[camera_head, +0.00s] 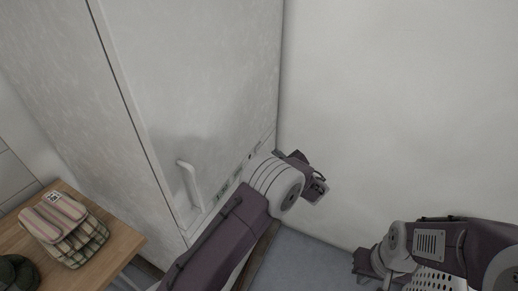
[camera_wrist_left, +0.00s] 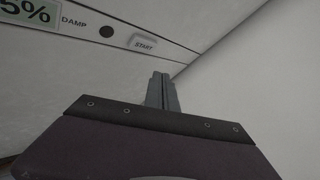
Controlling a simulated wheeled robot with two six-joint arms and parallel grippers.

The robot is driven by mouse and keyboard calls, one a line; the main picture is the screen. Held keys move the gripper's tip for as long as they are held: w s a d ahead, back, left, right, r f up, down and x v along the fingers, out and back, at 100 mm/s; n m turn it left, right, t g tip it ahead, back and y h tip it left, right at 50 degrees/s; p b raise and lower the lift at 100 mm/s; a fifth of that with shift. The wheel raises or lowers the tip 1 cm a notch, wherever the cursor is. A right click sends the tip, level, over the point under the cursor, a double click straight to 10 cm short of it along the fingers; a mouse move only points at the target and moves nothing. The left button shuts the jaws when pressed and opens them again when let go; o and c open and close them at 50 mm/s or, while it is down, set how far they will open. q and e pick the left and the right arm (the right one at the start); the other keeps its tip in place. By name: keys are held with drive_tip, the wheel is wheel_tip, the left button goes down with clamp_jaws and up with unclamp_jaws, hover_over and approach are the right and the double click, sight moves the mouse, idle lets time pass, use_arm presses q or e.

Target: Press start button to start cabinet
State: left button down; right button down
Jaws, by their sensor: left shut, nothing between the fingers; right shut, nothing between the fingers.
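The white cabinet (camera_head: 205,85) stands at the left and centre of the head view, with a handle (camera_head: 188,183) and a control strip low on its front, partly behind my left arm. In the left wrist view the strip shows a "START" button (camera_wrist_left: 144,43), a "DAMP" label and a green "5%" display (camera_wrist_left: 30,11). My left gripper (camera_head: 319,189) is shut and empty, near the cabinet's right end. Its fingertips (camera_wrist_left: 161,76) appear just below and right of the button; I cannot tell whether they touch. My right gripper (camera_head: 362,266) is shut and empty, low at the right.
A wooden table (camera_head: 122,242) at the lower left bears folded striped cloths (camera_head: 62,226) and a dark item (camera_head: 16,272). A plain white wall (camera_head: 400,100) stands right of the cabinet. Grey floor (camera_head: 305,255) shows between my arms.

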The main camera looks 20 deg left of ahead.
sight(261, 147)
use_arm(q)
drive_tip(key=shift+w+a+b, duration=0.2)
drive_tip(key=shift+a+b, duration=0.05)
drive_tip(key=shift+a, duration=0.65)
drive_tip(key=shift+w+a+b, duration=0.15)
drive_tip(key=shift+a+b, duration=0.05)
drive_tip(key=shift+a, duration=0.65)
idle(0.7)
drive_tip(key=shift+a, duration=0.4)
drive_tip(key=shift+w+a+b, duration=0.15)
drive_tip(key=shift+a+b, duration=0.25)
drive_tip(key=shift+b, duration=0.1)
idle(0.3)
drive_tip(key=shift+d, duration=0.15)
drive_tip(key=shift+s+d, duration=0.2)
drive_tip(key=shift+d, duration=0.45)
